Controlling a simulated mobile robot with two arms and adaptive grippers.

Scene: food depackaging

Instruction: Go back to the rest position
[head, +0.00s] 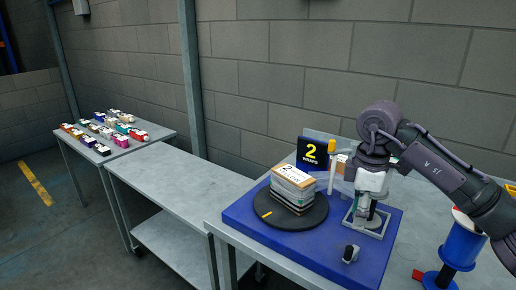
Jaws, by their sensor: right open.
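My right arm (440,168) reaches in from the right. Its gripper (367,207) points down over a small light square stand (350,221) at the right of the blue mat (338,270). The jaws are open; part of the gripper overlaps the stand, so I cannot tell whether they touch. A stack of packages (292,188) with a white label on top stands on a round black turntable (275,222), left of the gripper and apart from it. My left gripper is not in view.
A black sign (313,151) reading "2 WRAPS" stands behind the stack. A yellow-tipped post (331,165) is close beside the gripper. A small dark object (350,254) lies in front. A blue spool (461,246) stands at right. The middle table (180,185) is clear; several colored items (105,131) fill the far one.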

